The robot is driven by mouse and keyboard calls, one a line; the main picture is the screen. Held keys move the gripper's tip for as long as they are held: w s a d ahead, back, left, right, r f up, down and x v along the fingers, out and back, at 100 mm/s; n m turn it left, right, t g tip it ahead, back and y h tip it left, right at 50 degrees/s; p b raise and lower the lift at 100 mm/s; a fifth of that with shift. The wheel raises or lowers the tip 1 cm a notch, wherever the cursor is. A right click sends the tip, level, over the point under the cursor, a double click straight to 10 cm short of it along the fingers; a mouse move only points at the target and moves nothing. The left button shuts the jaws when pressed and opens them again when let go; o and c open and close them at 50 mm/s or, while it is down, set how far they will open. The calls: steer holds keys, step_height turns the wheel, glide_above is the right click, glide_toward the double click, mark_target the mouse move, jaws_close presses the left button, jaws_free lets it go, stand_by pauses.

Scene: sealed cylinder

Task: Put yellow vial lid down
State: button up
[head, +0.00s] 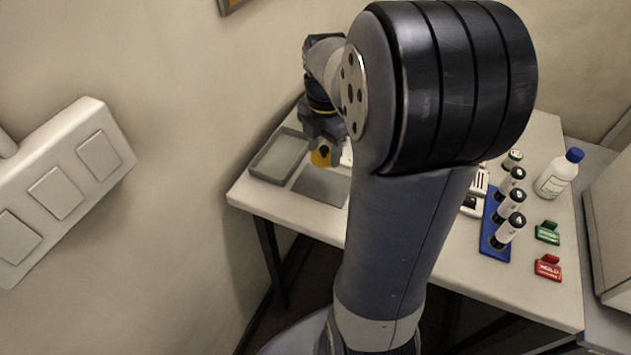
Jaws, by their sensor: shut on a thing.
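My own arm hides the middle of the table.
A grey tray (280,156) lies left of the mat. At right, a blue rack (492,243) holds several dark-capped vials. A white bottle with a blue cap (556,175), a green sign (547,233) and a red sign (548,268) stand nearby. A wall borders the table's left.

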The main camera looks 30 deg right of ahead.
mark_target(324, 158)
step_height(324, 158, down, 9)
steer(key=shift+r, duration=0.2)
stand_by(0.3)
steer(key=o, duration=0.9)
steer(key=shift+f, duration=0.1)
steer(key=shift+o, duration=0.2)
step_height(324, 158, up, 12)
steer(key=shift+r, duration=0.15)
step_height(324, 158, down, 12)
steer(key=shift+r, duration=0.1)
steer(key=shift+w, duration=0.1)
steer(key=shift+r, duration=1.35)
